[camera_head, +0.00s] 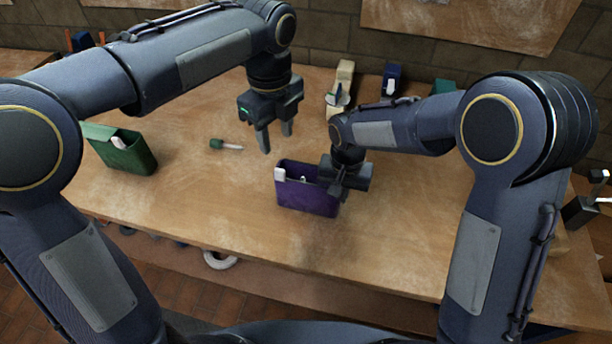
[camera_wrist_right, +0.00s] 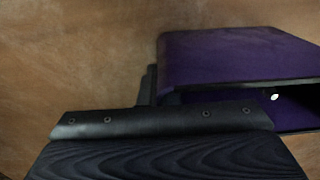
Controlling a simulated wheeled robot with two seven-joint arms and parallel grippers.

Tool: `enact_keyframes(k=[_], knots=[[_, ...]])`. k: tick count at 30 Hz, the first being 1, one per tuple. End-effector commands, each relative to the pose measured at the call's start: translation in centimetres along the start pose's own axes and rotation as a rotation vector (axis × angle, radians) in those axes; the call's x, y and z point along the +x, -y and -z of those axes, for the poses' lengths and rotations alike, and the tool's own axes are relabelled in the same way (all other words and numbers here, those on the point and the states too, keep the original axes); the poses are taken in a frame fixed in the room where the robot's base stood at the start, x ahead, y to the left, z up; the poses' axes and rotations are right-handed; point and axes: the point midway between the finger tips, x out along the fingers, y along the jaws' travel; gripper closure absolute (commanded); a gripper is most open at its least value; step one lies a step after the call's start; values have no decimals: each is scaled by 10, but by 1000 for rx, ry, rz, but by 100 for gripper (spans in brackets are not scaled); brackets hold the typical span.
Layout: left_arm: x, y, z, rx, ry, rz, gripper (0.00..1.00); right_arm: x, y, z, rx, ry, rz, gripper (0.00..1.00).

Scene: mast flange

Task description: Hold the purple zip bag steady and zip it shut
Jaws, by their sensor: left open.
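The purple zip bag (camera_head: 308,197) stands upright on the table, its dark mouth open. A white tab (camera_head: 280,174) sits at the left end of its top edge. The bag also shows in the right wrist view (camera_wrist_right: 225,55), with a small white spot inside. My left gripper (camera_head: 275,142) is open and empty, above and behind the bag's left part, apart from it. My right gripper (camera_head: 341,193) is at the bag's right end, with its fingers down against that end. Its fingertips are mostly hidden, so I cannot tell whether they grip the bag.
A green bag (camera_head: 122,150) with a white tab stands at the left of the wooden table (camera_head: 215,195). A green-handled tool (camera_head: 226,144) lies between the bags. A beige item (camera_head: 342,82) and a blue item (camera_head: 391,78) stand at the back. The table in front of the purple bag is clear.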

Motion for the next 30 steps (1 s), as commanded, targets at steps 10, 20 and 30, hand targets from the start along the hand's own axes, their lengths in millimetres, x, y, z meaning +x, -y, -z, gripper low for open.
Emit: enact_keyframes(k=[10,20,30], knots=[[-5,0,0,-834,0,0,56,0,0,0,0,-1,1,100],[-9,0,0,-1634,-1,1,56,0,0,0,0,-1,1,100],[-8,0,0,-2002,0,0,56,0,0,0,0,-1,1,100]])
